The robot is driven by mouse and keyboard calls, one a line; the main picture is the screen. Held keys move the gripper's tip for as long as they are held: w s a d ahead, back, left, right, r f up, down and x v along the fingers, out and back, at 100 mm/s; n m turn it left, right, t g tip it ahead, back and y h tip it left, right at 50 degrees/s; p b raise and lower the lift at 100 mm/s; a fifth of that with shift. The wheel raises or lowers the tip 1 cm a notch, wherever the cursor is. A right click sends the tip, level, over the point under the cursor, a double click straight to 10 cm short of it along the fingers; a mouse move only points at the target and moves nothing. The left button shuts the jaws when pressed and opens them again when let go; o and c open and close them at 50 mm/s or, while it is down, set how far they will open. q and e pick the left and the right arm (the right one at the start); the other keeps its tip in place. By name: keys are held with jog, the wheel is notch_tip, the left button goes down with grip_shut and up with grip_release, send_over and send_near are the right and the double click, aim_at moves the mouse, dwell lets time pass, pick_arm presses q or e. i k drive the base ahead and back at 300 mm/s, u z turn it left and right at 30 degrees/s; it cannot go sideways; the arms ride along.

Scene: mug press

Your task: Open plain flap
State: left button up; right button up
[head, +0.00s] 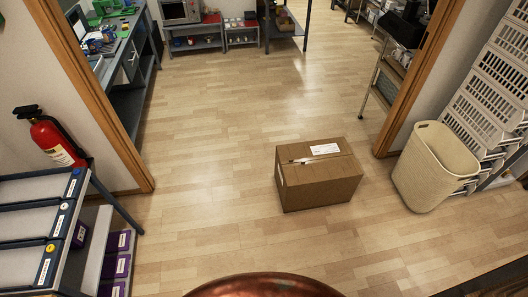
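A closed brown cardboard box (318,188) stands on the wooden floor, right of the middle of the head view. Its top has a seam running left to right. The far flap (296,151) carries a white label (325,149). The near flap (325,172) looks plain, and both flaps lie flat. A small pale strip (303,160) lies at the seam; I cannot tell what it is. Neither of my grippers is in view.
A doorway frames the room beyond, with its left post (105,110) and right post (412,95). A beige basket (433,168) stands right of the box. A fire extinguisher (52,140) and a shelf rack (40,225) are at left. Floor around the box is mostly clear.

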aim_at(302, 173)
jog(key=u, duration=0.8)
jog(key=i, duration=1.65)
jog(key=z, duration=0.75)
jog(key=i, duration=0.65)
jog(key=z, duration=0.5)
